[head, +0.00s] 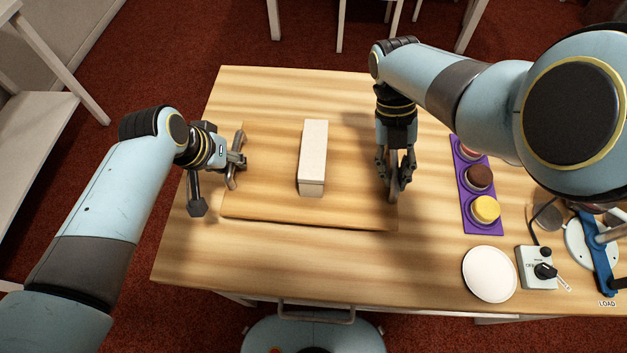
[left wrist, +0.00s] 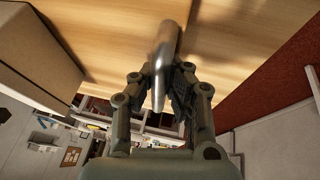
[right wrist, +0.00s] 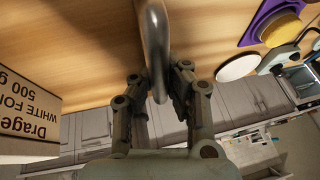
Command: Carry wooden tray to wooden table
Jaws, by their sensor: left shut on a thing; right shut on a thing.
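The wooden tray (head: 270,190) lies level over the wooden table (head: 210,265), with a metal handle at each end. I cannot tell whether it touches the tabletop. My left gripper (head: 238,160) is shut on the left handle, which shows as a metal bar in the left wrist view (left wrist: 165,55). My right gripper (head: 394,178) is shut on the right handle, a curved bar in the right wrist view (right wrist: 153,40). A long white box (head: 313,150) stands on the tray between the handles. Its printed side shows in the right wrist view (right wrist: 30,112).
To the right are a purple strip (head: 468,205) with round cakes, a white disc (head: 489,274), a small control box with a knob (head: 537,268) and a blue-and-white device (head: 590,250). The table's left front is clear. A white shelf (head: 40,115) stands at the far left.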

